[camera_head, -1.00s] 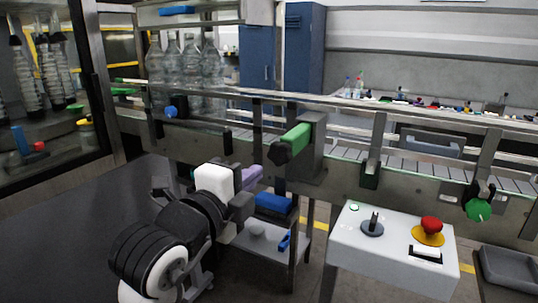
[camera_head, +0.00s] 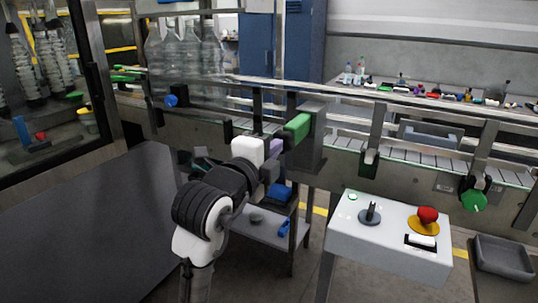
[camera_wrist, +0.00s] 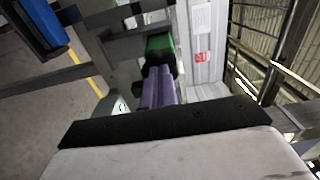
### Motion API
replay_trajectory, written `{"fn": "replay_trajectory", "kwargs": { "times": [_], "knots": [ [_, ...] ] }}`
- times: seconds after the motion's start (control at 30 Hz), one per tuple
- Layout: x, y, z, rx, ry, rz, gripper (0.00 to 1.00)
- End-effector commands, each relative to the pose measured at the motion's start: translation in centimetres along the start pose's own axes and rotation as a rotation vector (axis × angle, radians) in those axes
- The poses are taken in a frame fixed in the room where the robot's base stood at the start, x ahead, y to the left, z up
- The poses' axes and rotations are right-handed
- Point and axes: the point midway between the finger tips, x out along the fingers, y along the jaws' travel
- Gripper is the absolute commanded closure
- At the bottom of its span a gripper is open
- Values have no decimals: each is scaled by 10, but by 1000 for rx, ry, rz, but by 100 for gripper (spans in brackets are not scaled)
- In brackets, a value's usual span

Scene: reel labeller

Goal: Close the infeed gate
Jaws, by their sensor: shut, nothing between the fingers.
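A thick green handle (camera_head: 297,127) sticks out from a grey box (camera_head: 311,140) on the front of the bottle conveyor, and is probably the infeed gate's handle. It also shows in the wrist view (camera_wrist: 160,44), straight beyond my fingertips. My gripper (camera_head: 278,144) has purple fingers, shut with nothing between them. In the wrist view the fingers (camera_wrist: 158,72) point at the green handle's near end and partly hide it. They look very close to it; I cannot tell whether they touch. The gate's leaf is not clear in either view.
A white control box (camera_head: 386,242) with a black lever and red button (camera_head: 428,215) stands right. A small shelf (camera_head: 262,232) with blue items sits below my gripper. Large clear bottles (camera_head: 185,50) stand behind the rail. A green knob (camera_head: 473,201) is further right on the conveyor.

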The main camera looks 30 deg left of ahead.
Motion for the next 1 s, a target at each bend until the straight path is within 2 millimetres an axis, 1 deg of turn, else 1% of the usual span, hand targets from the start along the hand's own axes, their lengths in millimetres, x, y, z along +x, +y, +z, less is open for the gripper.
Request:
{"fn": "replay_trajectory", "kwargs": {
  "times": [0.03, 0.2, 0.3, 0.4, 0.53, 1.0],
  "knots": [
    [14, 4, -2, 1, 5, 0, 100],
    [60, 3, -2, 0, 5, 1, 100],
    [80, 2, -1, -1, 3, 1, 100],
    [92, 1, -1, 0, 1, 0, 100],
    [98, 0, -1, 1, 0, -2, 100],
    [99, -3, -3, 3, 1, -4, 100]
  ]
}}
